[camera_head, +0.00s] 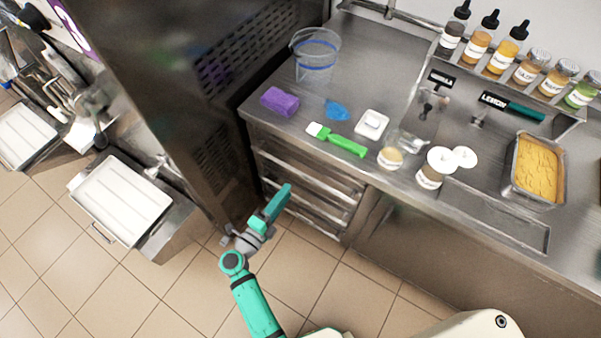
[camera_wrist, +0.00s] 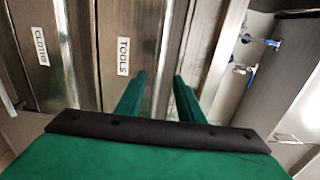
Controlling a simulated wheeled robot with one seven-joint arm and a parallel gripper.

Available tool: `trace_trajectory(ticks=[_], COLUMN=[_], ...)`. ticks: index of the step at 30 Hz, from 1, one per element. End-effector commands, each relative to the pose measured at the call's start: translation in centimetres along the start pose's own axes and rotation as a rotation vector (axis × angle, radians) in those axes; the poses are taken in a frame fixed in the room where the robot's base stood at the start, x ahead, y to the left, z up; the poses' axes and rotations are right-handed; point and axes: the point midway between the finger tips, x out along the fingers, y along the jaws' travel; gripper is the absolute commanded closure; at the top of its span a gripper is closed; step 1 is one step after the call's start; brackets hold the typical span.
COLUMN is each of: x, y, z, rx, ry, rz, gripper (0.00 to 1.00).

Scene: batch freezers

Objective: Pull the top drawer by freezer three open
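A stack of steel drawers (camera_head: 305,192) sits under the left end of the counter, beside the tall dark freezer cabinet. The top drawer (camera_head: 310,172) is just below the counter edge and looks shut. In the wrist view the drawer fronts appear turned sideways, with labels reading TOOLS (camera_wrist: 123,56) and CLOTHS (camera_wrist: 42,46); by the lettering, TOOLS is the higher one. My gripper (camera_head: 284,192) is in front of the drawers. Contact cannot be told.
The tall dark freezer cabinet (camera_head: 215,75) stands close on the left. The steel counter (camera_head: 385,75) above holds a clear jug (camera_head: 316,58), a purple cloth (camera_head: 280,101) and a green spatula (camera_head: 338,140). Tiled floor (camera_head: 300,270) in front of the drawers is clear.

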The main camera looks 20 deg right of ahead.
Motion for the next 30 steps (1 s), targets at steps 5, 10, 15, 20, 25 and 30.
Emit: trace_trajectory(ticks=[5,10,15,20,25,30], x=[2.8,5.9,8.3,9.6,10.0,9.9], y=[-0.1,-0.1,-0.1,-0.1,-0.1,-0.1], z=[-0.1,-0.1,-0.1,-0.1,-0.1,-0.1], rx=[-0.001,-0.001,-0.002,-0.002,-0.002,-0.002], ry=[0.003,0.001,0.002,0.000,0.000,0.000], rz=[-0.003,-0.002,-0.003,-0.002,-0.002,-0.002], gripper=[0.66,0.66,0.66,0.66,0.66,0.66])
